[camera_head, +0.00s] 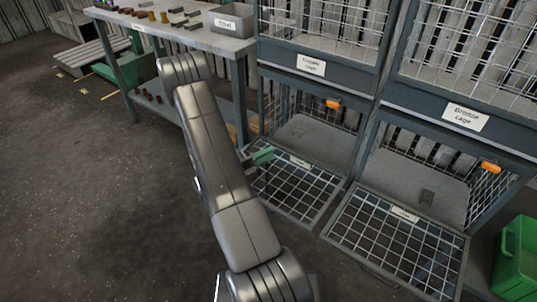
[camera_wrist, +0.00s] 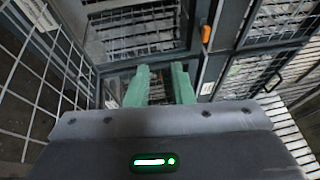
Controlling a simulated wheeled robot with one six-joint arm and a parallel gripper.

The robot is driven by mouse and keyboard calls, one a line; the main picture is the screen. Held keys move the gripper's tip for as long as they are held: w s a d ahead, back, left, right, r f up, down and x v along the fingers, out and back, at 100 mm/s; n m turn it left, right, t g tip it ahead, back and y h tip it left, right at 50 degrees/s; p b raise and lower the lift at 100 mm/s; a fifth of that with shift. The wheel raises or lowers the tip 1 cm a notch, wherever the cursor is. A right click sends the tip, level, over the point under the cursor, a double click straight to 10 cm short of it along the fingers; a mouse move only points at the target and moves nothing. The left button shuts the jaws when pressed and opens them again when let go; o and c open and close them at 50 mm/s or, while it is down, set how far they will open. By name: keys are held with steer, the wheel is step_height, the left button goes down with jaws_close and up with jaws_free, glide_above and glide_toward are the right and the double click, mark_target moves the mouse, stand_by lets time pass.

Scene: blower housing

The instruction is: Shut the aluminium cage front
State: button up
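Two lower cages have their mesh fronts folded down flat: a left front (camera_head: 296,196) and a right front (camera_head: 394,243). Each carries a small label too small to read, so I cannot tell which is the aluminium one. My gripper (camera_head: 263,156) has green fingers and is at the left edge of the left front, close to its hinge side; I cannot tell whether it touches. In the wrist view my gripper (camera_wrist: 160,84) shows its two fingers parted with nothing seen between them. A mesh panel (camera_wrist: 48,85) fills the left of that view.
Orange latches (camera_head: 333,104) and (camera_head: 490,167) sit on the frames. Upper cages carry labels, the right one reading Bronze cage (camera_head: 466,117). A workbench (camera_head: 170,30) with small parts and a grey bin stands behind my arm. A green crate (camera_head: 518,260) is at right.

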steer(key=v, duration=1.3)
steer(key=shift+p, duration=0.35)
